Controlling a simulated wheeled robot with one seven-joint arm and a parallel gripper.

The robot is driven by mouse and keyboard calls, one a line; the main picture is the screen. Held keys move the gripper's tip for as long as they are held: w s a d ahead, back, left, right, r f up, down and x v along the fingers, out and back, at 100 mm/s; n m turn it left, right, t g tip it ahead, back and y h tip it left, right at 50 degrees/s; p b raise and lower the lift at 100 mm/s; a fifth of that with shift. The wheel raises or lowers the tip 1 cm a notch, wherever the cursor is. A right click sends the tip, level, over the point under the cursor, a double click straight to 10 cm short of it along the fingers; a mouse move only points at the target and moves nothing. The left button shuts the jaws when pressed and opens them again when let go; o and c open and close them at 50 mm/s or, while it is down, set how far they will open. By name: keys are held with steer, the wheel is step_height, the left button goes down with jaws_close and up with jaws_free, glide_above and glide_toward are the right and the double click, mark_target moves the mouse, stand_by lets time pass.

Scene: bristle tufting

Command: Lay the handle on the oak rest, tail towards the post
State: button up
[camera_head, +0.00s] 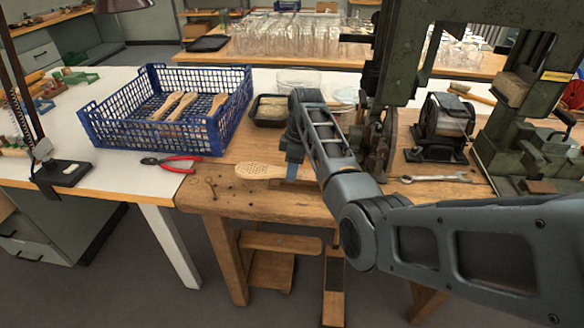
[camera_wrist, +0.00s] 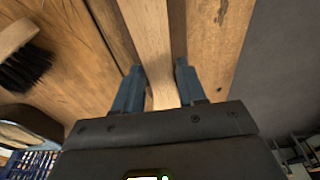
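The wooden handle shows its pale, perforated head (camera_head: 258,171) in the head view, just left of my gripper (camera_head: 291,176), low over the front of the bench. In the wrist view a pale wooden strip (camera_wrist: 150,45), seemingly the handle's tail, runs up between the two blue fingers of my gripper (camera_wrist: 158,85). The fingers sit close against both its sides. Darker wood shows beneath and beside the strip. Whether the handle touches wood below is unclear.
A blue crate (camera_head: 100,128) with several wooden handles stands at left, red-handled pliers (camera_head: 172,163) before it. A black tray (camera_head: 268,120) stands behind my gripper. A brush (camera_wrist: 22,55) lies beside it. Green machinery (camera_head: 510,150) and a wrench (camera_head: 436,178) are at right.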

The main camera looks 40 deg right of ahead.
mark_target(299, 172)
steer(key=o, duration=0.3)
steer(key=shift+o, duration=0.2)
step_height(299, 172, up, 12)
steer(key=s+d, duration=0.1)
steer(key=shift+s+b, duration=0.2)
steer(key=shift+b, duration=0.15)
